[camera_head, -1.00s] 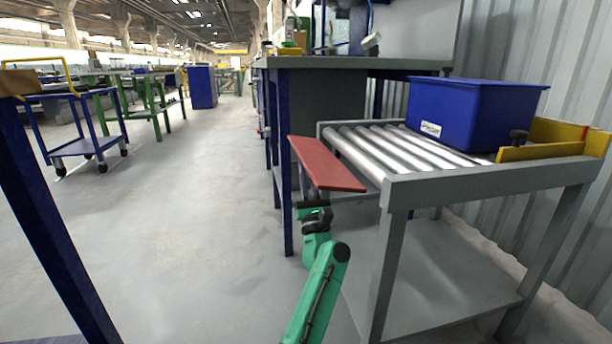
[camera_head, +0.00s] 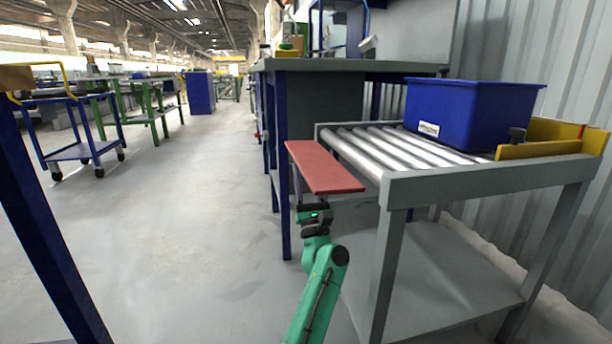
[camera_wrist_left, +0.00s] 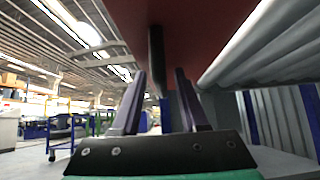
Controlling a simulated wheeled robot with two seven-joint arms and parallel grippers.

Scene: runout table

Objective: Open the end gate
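A flat red panel (camera_head: 325,167), which looks like the end gate, sticks out level from the left end of the grey roller table (camera_head: 490,180). My left gripper (camera_head: 314,214) is just below this panel, pointing up at its underside. In the left wrist view the red panel (camera_wrist_left: 215,30) fills the top. A dark bar (camera_wrist_left: 156,58) hangs from it. My left gripper (camera_wrist_left: 156,88) is open, with its two fingers apart on either side of the bar's lower end. I cannot tell whether they touch it. My right gripper is not in view.
A blue bin (camera_head: 470,112) stands on the rollers, beside a yellow guide (camera_head: 545,147) with a dark knob. A grey-topped workbench (camera_head: 350,64) with blue legs stands behind the panel. The floor (camera_head: 190,210) to the left is clear, up to a blue cart (camera_head: 82,150).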

